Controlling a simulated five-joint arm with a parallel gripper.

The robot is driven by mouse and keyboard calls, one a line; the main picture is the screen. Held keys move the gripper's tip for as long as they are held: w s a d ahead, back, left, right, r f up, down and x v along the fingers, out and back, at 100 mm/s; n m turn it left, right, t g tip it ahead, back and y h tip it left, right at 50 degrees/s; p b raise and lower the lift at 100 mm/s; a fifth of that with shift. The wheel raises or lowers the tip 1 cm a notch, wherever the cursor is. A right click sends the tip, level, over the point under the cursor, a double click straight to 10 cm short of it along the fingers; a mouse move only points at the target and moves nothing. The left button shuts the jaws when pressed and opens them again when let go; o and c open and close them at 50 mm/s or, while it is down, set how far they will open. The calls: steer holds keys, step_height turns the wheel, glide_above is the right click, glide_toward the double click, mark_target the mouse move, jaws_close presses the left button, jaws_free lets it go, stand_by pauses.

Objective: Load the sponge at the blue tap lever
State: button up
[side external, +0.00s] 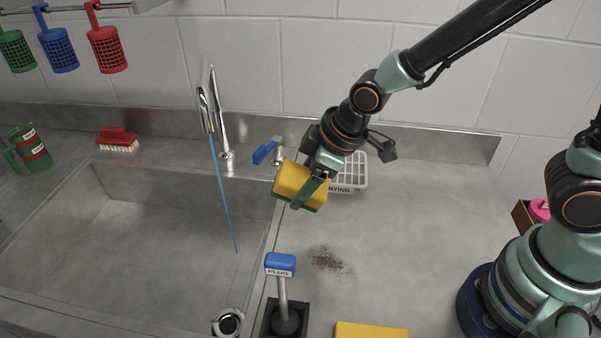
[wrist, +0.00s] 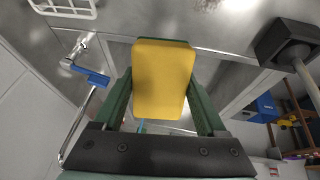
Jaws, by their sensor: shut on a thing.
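My gripper (side external: 311,183) is shut on a yellow sponge with a green layer (side external: 293,184) and holds it above the counter near the sink's right edge. In the wrist view the sponge (wrist: 162,78) sits between the two green fingers of my gripper (wrist: 163,95). The blue tap lever (side external: 266,151) is just left of and behind the sponge, on a small metal fitting by the back wall. The lever also shows in the wrist view (wrist: 92,76), left of the sponge and apart from it.
A white drying rack (side external: 352,172) stands behind my gripper. The sink (side external: 150,225) and tall tap (side external: 219,120) are to the left. A blue-topped plug handle (side external: 280,265) rises in front. A yellow block (side external: 370,331) lies at the front edge.

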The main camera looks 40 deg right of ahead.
steer(key=shift+s+a+f, duration=0.25)
steer(key=shift+s+a, duration=0.05)
steer(key=w+a+f, duration=0.1)
steer(key=w+a, duration=0.2)
steer(key=w, duration=0.3)
steer(key=w+a+f, duration=0.1)
steer(key=w+a, duration=0.2)
steer(key=w, duration=0.3)
steer(key=shift+a+f, duration=0.25)
steer(key=shift+f, duration=0.1)
stand_by(0.3)
steer(key=shift+w, duration=0.1)
stand_by(0.3)
steer(key=s+d, duration=0.3)
steer(key=s, duration=0.4)
steer(key=shift+d, duration=0.4)
stand_by(1.4)
steer(key=shift+s+d+r, duration=0.4)
steer(key=shift+s+r, duration=0.25)
steer(key=shift+s, duration=0.1)
steer(key=shift+s+d+r, duration=0.4)
steer(key=shift+s+r, duration=0.3)
steer(key=shift+s, duration=0.05)
steer(key=shift+s+d+r, duration=0.4)
steer(key=shift+s+r, duration=0.25)
steer(key=shift+s, duration=0.1)
